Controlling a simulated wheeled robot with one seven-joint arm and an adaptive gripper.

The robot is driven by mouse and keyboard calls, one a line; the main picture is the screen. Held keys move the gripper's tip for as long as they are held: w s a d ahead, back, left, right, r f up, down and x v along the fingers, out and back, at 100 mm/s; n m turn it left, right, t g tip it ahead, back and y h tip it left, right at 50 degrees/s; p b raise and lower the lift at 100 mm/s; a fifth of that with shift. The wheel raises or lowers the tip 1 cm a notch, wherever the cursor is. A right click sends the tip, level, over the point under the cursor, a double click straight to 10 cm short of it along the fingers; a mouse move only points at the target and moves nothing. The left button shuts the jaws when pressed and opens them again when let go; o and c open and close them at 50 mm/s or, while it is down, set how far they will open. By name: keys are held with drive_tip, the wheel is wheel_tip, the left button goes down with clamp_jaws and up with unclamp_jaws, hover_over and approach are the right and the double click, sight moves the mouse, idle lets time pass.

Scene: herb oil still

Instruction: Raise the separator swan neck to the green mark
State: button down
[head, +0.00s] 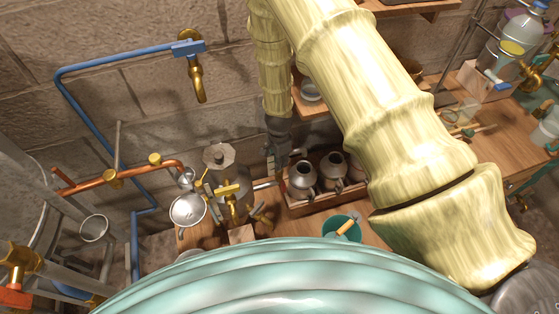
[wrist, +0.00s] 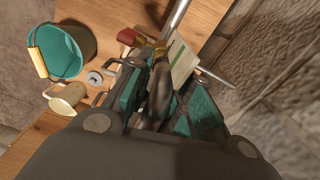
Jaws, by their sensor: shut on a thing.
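My gripper (head: 272,160) hangs at the end of my arm in the head view, right of the metal separator vessel (head: 222,157) with its brass tap (head: 230,190). In the wrist view my gripper (wrist: 160,88) has its teal-padded fingers closed around a dark, brassy upright tube (wrist: 160,82), which looks like the swan neck. A pale plate (wrist: 183,62) with a green stripe stands just behind the tube. The fingers hide part of the tube, and I cannot tell its height against the green mark.
A teal bucket (wrist: 35,62) and a cream mug (wrist: 68,98) stand on the wooden bench in the wrist view. Several grey pots (head: 303,177) sit in a wooden rack right of my gripper. A copper pipe (head: 120,174) and stone wall lie left and behind.

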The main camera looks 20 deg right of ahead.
drive_tip(key=shift+w+r+p, duration=0.25)
drive_tip(key=shift+r+p, duration=0.4)
drive_tip(key=shift+r, duration=0.5)
drive_tip(key=shift+w+r+p, duration=0.2)
drive_tip(key=shift+r+p, duration=0.4)
drive_tip(key=shift+r, duration=0.55)
drive_tip(key=c, duration=1.5)
unclamp_jaws()
drive_tip(key=o, duration=0.3)
drive_tip(key=shift+a+f, duration=0.1)
drive_tip(key=shift+f, duration=0.1)
drive_tip(key=shift+o, duration=0.2)
drive_tip(key=shift+s, duration=0.2)
wheel_tip(320, 180, up, 12)
